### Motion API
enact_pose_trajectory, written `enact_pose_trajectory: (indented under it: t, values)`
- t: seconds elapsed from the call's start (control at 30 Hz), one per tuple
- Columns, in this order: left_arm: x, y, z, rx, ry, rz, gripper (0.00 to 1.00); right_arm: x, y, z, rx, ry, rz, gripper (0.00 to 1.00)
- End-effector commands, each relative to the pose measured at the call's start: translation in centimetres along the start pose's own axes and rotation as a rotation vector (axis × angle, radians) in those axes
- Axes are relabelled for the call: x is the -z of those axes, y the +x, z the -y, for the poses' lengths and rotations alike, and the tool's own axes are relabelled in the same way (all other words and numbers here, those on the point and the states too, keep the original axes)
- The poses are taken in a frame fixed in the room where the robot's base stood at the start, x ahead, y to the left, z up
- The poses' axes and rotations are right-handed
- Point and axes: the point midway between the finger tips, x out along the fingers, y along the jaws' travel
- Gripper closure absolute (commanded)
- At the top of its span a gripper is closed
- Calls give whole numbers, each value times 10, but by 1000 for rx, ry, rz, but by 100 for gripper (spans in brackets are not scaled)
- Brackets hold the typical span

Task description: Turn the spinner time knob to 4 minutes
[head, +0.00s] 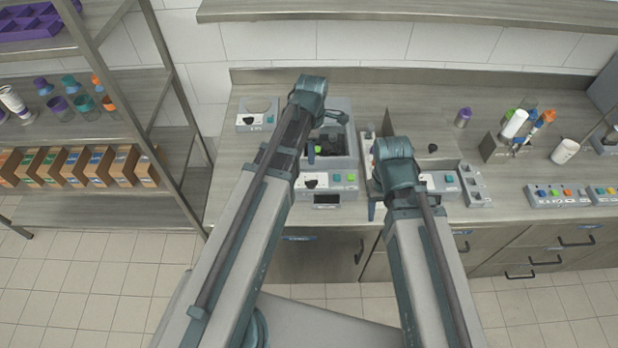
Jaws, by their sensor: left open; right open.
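A grey machine (343,133) with a dark recess stands on the counter. Its front panel (342,190) carries a black knob (312,183), a teal button, a green button and a small dark display. A second panel (440,184) to its right also has a dark knob (424,178) on a pale dial. I cannot tell which knob is the spinner time knob; the dial markings are too small to read. My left gripper (311,154) is open, mostly hidden by its arm, above the left machine. My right gripper (371,210) is open, partly hidden, near the counter's front edge between the panels.
A small grey device (257,115) sits at the counter's left. A tool holder (500,146), white cup (565,151) and button box (558,195) are to the right. A metal shelf (95,195) stands left. Counter around the purple cup (462,117) is clear.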

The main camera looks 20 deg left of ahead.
Motion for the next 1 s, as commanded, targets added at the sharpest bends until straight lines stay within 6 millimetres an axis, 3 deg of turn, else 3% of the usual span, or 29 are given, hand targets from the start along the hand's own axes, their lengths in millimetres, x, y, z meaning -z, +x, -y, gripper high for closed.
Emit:
enact_pose_trajectory:
  t: [0.27,1.0]
  values:
    - [0,26,0,0,2,0,55,2,26,2,-1,-5,0,50]
    - [0,126,0,0,3,0,55,7,125,12,-2,-10,0,50]
